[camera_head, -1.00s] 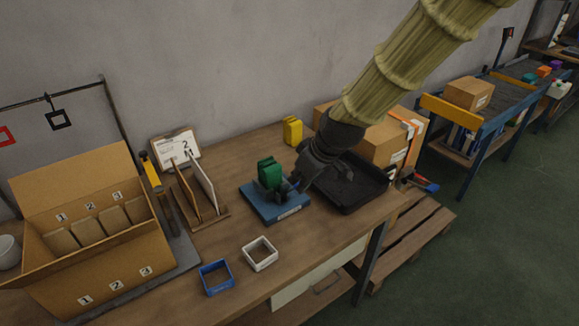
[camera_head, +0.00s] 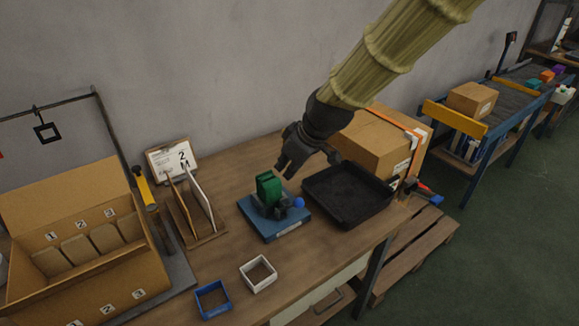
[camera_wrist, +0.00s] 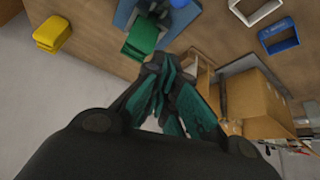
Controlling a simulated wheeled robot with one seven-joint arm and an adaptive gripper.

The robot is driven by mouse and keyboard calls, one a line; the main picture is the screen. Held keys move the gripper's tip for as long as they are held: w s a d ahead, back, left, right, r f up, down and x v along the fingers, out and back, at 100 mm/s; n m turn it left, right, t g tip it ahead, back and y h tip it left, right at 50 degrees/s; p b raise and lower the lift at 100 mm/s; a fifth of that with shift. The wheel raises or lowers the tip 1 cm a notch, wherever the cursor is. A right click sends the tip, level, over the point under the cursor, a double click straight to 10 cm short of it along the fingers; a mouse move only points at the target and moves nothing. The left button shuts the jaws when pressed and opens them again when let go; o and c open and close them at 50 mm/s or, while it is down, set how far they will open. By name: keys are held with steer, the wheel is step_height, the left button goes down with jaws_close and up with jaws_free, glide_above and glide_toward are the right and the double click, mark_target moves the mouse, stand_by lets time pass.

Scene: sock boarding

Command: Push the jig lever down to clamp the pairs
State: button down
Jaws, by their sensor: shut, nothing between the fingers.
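The jig has a blue base (camera_head: 276,230) on the wooden table, with green folded pairs (camera_head: 268,187) upright in it. Its dark clamp and lever lie low at the right of the green pairs, ending in a blue ball knob (camera_head: 298,202) near the base. My gripper (camera_head: 284,174) is shut and empty, above and behind the jig, apart from the knob. In the wrist view the shut fingers (camera_wrist: 164,72) point toward the green pairs (camera_wrist: 140,36) and the blue base (camera_wrist: 126,12). Whether the clamp presses on the pairs is too small to tell.
A black tray (camera_head: 380,218) stands right of the jig, with a cardboard box (camera_head: 372,145) behind. Blue (camera_head: 213,315) and white (camera_head: 272,285) frames lie in front. A wooden rack (camera_head: 207,240) stands left. A yellow item (camera_wrist: 52,33) shows in the wrist view.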

step_height(320, 180, down, 8)
steer(key=p, duration=0.3)
steer(key=shift+d+r, duration=0.2)
steer(key=shift+r, duration=0.05)
stand_by(0.5)
steer(key=shift+f, duration=0.15)
